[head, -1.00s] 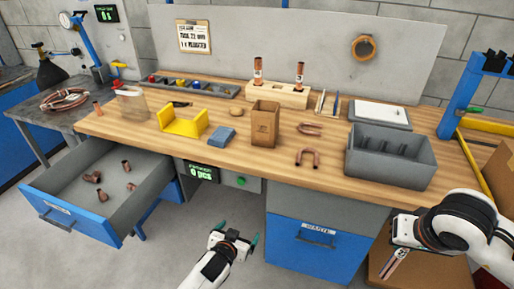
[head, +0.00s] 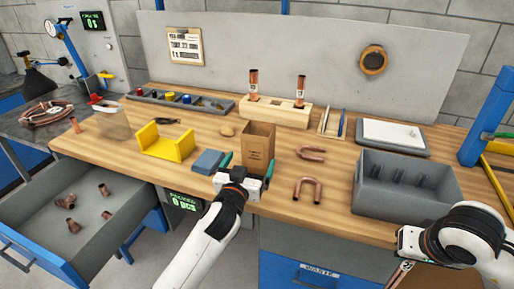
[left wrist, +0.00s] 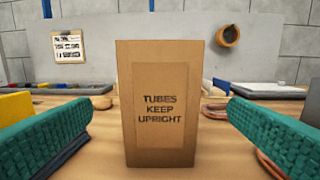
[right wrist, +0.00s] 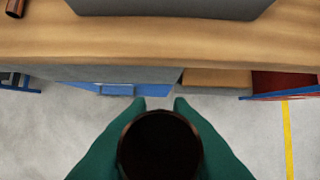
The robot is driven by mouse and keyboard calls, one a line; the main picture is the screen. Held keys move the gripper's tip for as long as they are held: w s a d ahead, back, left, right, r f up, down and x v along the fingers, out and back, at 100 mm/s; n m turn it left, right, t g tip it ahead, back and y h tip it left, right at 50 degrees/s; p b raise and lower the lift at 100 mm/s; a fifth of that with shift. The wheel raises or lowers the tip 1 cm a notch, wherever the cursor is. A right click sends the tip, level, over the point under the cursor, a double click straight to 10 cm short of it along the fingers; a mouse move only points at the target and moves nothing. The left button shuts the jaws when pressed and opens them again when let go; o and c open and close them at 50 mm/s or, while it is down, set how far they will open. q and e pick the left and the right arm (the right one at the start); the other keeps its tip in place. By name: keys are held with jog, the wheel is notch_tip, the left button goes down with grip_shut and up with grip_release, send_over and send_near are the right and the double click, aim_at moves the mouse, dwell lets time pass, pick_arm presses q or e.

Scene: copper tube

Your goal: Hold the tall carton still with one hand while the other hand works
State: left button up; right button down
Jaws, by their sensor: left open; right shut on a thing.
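The tall brown carton (head: 258,143) stands upright on the wooden bench. In the left wrist view its front (left wrist: 160,75) reads "TUBES KEEP UPRIGHT". My left gripper (head: 247,172) is open in front of it. Its green fingers (left wrist: 168,130) are to either side of the carton's width, with visible gaps and no contact that I can see. My right gripper (right wrist: 160,115) is shut on a round, dark-mouthed tube (right wrist: 160,150), held in front of the bench edge.
A blue sponge-like block (head: 208,162) and a yellow cradle (head: 165,143) are left of the carton. Copper U-bends (head: 307,190) lie right of it, then a grey divided bin (head: 408,180). A wooden block (head: 275,112) holding tubes stands behind. An open drawer (head: 75,215) juts out at left.

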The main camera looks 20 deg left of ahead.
aim_at(259, 145)
pick_arm(q)
jog(key=w, duration=0.9)
jog(key=shift+w+a+f, duration=0.1)
jog(key=shift+w+f, duration=0.05)
jog(key=shift+f, duration=0.05)
jog(key=c, duration=1.1)
jog(key=o, duration=1.1)
